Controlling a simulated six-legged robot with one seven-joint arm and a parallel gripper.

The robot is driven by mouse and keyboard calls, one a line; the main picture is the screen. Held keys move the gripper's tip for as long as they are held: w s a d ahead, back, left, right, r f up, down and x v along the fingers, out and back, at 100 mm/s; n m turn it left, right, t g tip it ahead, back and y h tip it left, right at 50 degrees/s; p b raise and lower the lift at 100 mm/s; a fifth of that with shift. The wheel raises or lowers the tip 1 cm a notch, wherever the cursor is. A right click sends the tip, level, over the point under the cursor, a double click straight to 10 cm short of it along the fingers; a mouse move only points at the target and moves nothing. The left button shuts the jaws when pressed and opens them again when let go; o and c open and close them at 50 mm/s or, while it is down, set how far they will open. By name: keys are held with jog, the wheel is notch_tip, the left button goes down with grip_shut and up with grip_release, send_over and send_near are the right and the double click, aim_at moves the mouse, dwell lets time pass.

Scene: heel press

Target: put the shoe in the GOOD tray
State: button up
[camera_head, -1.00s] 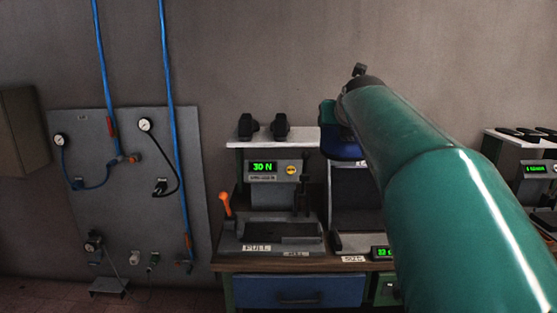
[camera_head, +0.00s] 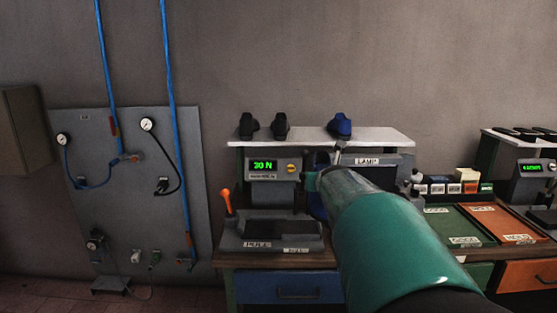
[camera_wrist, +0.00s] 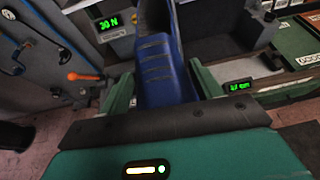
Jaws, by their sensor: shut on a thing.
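My gripper (camera_wrist: 160,84) is shut on a blue shoe (camera_wrist: 165,62), with one green finger on each side of it in the wrist view. In the head view the held shoe (camera_head: 317,204) is mostly hidden behind my arm, in front of the bench, right of the 30 N display. The GOOD tray (camera_head: 452,222) is a green tray on the bench at the right, apart from the shoe. Part of the GOOD tray (camera_wrist: 298,32) also shows at the right edge of the wrist view.
An orange HOLD tray (camera_head: 503,220) lies right of the GOOD tray. A press with an orange lever (camera_head: 227,203) stands left of my gripper. Another blue shoe (camera_head: 340,125) and black shoes sit on the white shelf (camera_head: 385,137). Small boxes (camera_head: 452,187) stand behind the trays.

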jog(key=s+f, duration=0.2)
jog(key=f, duration=0.5)
jog(key=s+d+f+m+h, duration=0.1)
jog(key=s+f, duration=0.1)
jog(key=f, duration=0.6)
jog(key=shift+h, duration=0.3)
jog(key=shift+m+h, duration=0.8)
jog(key=shift+m, duration=0.1)
jog(key=s+f, duration=0.3)
jog(key=s+d+f, duration=0.1)
jog(key=s+f, duration=0.2)
jog(key=f, duration=0.1)
jog(key=s+d+f, duration=0.1)
jog(key=s+f, duration=0.2)
jog(key=f, duration=0.1)
jog(key=shift+s+d+f, duration=0.2)
jog(key=shift+s, duration=0.05)
jog(key=shift+c, duration=0.2)
jog(key=shift+f, duration=0.1)
